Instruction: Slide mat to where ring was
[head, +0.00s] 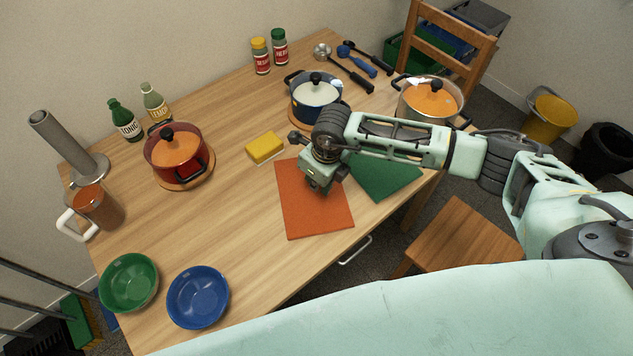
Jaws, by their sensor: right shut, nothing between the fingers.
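An orange-red mat (315,216) lies flat near the front edge of the wooden table. A dark green mat (386,179) lies to its right, partly hidden behind my right arm. My right gripper (319,188) is shut and empty, pointing down over the upper right part of the orange-red mat; I cannot tell whether it touches it. No bare ring shows. Round orange-brown bases show under the red pot (182,155) and the blue pot (311,104). My left gripper is not in view.
A yellow sponge (265,147) lies left of my right gripper. A steel pot (424,98) with an orange lid stands behind my right arm. A green bowl (129,283) and a blue bowl (198,296) are front left. The table between bowls and orange-red mat is clear.

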